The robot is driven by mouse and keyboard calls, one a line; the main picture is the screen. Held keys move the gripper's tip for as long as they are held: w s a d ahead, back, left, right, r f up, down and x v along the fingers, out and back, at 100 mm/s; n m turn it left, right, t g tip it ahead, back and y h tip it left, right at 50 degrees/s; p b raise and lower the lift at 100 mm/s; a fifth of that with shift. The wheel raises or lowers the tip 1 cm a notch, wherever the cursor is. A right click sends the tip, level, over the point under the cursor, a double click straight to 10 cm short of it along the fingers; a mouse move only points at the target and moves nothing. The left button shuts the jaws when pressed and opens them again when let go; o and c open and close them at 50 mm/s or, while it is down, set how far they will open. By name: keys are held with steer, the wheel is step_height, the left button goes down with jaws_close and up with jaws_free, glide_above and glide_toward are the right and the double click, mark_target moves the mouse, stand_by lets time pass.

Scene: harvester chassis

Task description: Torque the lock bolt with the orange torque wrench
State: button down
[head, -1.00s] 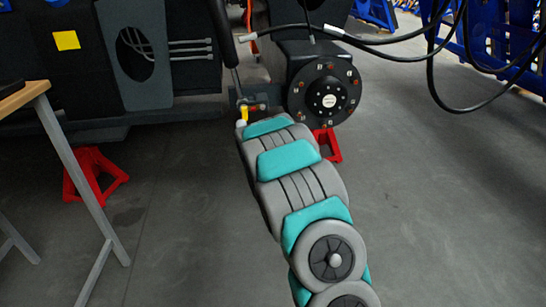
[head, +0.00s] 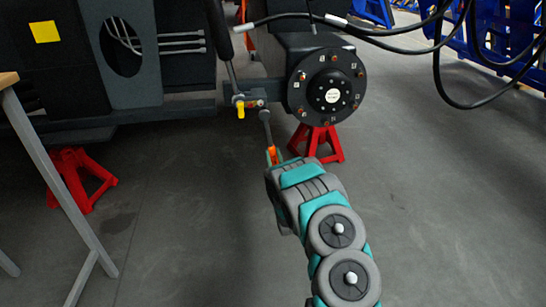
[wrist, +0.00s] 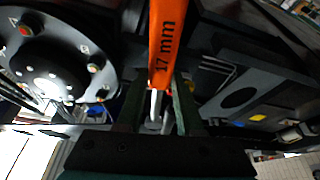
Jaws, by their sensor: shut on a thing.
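The orange torque wrench (head: 273,155) stands out beyond the end of my arm in the head view, its dark shaft pointing up toward the bracket below the cylinder. In the wrist view its orange handle (wrist: 163,45), marked 17 mm, runs up from between the jaws. My gripper (wrist: 160,108) is shut on this wrench. The wrench's head end is close to a small reddish bolt (head: 259,103), perhaps the lock bolt, beside a yellow-handled part (head: 240,109). I cannot tell whether the head touches the bolt.
The round black hub (head: 332,95) is just right of the bracket. Red stands (head: 320,143) and (head: 80,178) support the chassis. A table (head: 50,170) stands at the left. Black hoses (head: 440,80) hang at the upper right. The floor at the right is open.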

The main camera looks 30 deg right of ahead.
mark_target(272, 149)
steer(key=shift+f+b, duration=0.15)
steer(key=shift+b, duration=0.2)
steer(key=shift+w+d, duration=0.1)
steer(key=shift+w, duration=0.2)
steer(key=w+b, duration=0.1)
steer(key=w, duration=0.1)
steer(key=w+d+b, duration=0.1)
steer(key=w, duration=0.1)
steer(key=shift+d, duration=0.1)
steer(key=shift+s, duration=0.1)
steer(key=shift+w+d, duration=0.25)
steer(key=shift+w, duration=0.8)
stand_by(0.8)
